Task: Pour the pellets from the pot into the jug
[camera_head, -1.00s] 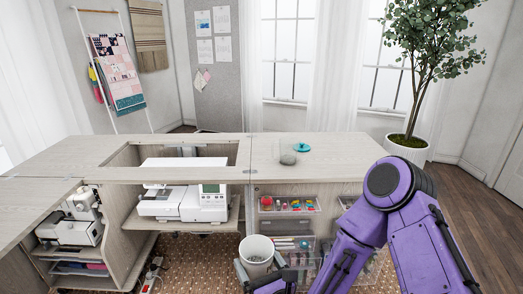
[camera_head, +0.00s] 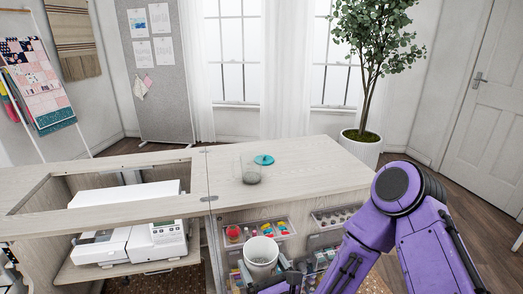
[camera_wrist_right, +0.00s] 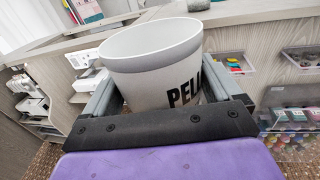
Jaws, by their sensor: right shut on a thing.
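The pot (camera_head: 261,254) is a white, tapered tub, held upright in front of the cabinet and below the level of its top. The right wrist view shows its grey rim band and black letters starting "PELL" on its side (camera_wrist_right: 150,75). My right gripper (camera_head: 264,270) is shut on the pot, one finger on each side. Grey contents show inside the pot in the head view. The jug (camera_head: 250,168) is a clear vessel on the cabinet top, up and slightly left of the pot, with something grey low in it. My left gripper is out of view.
A teal round object (camera_head: 264,160) lies beside the jug. The cabinet top (camera_head: 310,165) is clear to the right. A sewing machine (camera_head: 130,238) sits in the left opening. Clear drawers (camera_head: 258,230) of supplies are behind the pot. A potted plant (camera_head: 361,148) stands behind.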

